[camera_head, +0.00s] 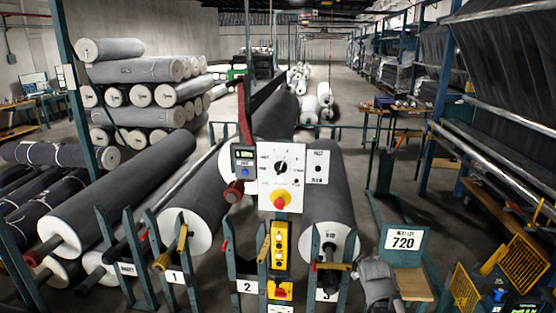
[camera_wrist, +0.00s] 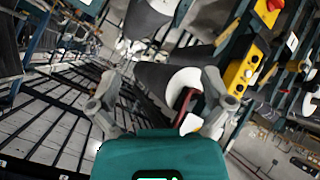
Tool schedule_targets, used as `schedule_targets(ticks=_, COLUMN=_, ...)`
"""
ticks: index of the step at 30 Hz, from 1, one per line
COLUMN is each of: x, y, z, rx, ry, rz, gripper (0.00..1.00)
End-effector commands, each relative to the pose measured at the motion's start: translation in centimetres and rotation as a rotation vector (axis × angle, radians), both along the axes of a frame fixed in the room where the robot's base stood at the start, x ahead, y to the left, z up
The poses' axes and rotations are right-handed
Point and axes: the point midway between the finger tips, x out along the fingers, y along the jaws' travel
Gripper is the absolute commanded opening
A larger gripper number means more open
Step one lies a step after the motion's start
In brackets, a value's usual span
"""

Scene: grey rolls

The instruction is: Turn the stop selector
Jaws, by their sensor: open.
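A white control panel (camera_head: 264,178) stands upright near the middle of the head view. It carries a black rotary selector (camera_head: 281,167) in a ring of markings, and below it a red knob (camera_head: 281,201) on a yellow base. The markings are too small to read. In the wrist view a red knob on yellow (camera_wrist: 268,8) shows at the top right edge; the black selector is not clearly visible there. My gripper (camera_wrist: 155,95) has its two grey fingers spread wide, with nothing held between them. It is apart from the panel.
A yellow button box (camera_head: 280,245) hangs below the panel and also shows in the wrist view (camera_wrist: 243,74). A small display unit (camera_head: 243,163) is at the panel's left. Large grey rolls (camera_head: 130,190) and blue-green posts stand around. The aisle behind is open floor.

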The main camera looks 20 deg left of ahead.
Motion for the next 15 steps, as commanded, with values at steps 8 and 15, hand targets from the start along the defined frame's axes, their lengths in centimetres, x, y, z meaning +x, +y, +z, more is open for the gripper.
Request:
schedule_targets(ticks=8, x=2.8, y=12.3, z=10.7, rx=-0.110, ry=-0.427, rz=0.301, gripper=1.00)
schedule_targets(ticks=15, x=1.7, y=21.0, z=18.2, rx=-0.177, ry=-0.757, rz=0.470, gripper=1.00)
